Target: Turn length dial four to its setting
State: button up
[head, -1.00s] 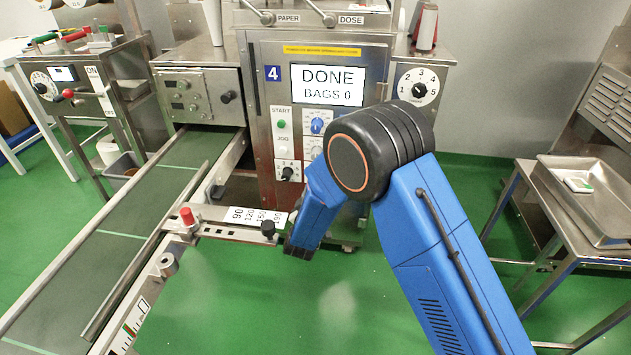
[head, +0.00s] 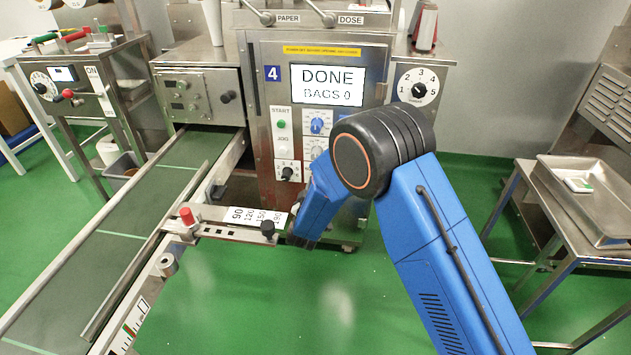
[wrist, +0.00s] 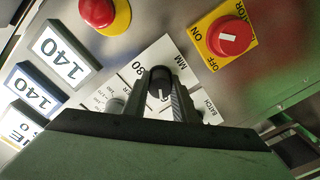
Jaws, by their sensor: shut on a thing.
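The black length dial (wrist: 160,79) shows in the wrist view on a white plate (wrist: 172,53) with the printing "MM". It has a pale pointer mark on its face. My gripper (wrist: 161,95) is shut on this dial, one finger on each side. Much of the printed scale is hidden behind the fingers. In the head view my blue forearm hangs in front of machine 4 (head: 273,73), and I cannot make out the fingers or the held dial there.
In the wrist view, a red stop button (wrist: 98,12), a red rotary switch (wrist: 229,36) and cards reading 140 (wrist: 62,54) surround the dial. In the head view, a conveyor (head: 150,215) runs at left and a tray table (head: 590,215) stands at right.

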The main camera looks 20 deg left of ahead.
jog(key=shift+m, duration=0.3)
jog(key=m, duration=0.6)
jog(key=shift+m, duration=0.3)
jog(key=m, duration=1.1)
jog(key=shift+m, duration=0.4)
jog(key=m, duration=0.4)
jog(key=shift+d+m, duration=0.1)
jog(key=shift+m, duration=0.2)
jog(key=shift+f, duration=0.1)
jog(key=o, duration=1.1)
jog(key=shift+c, duration=0.2)
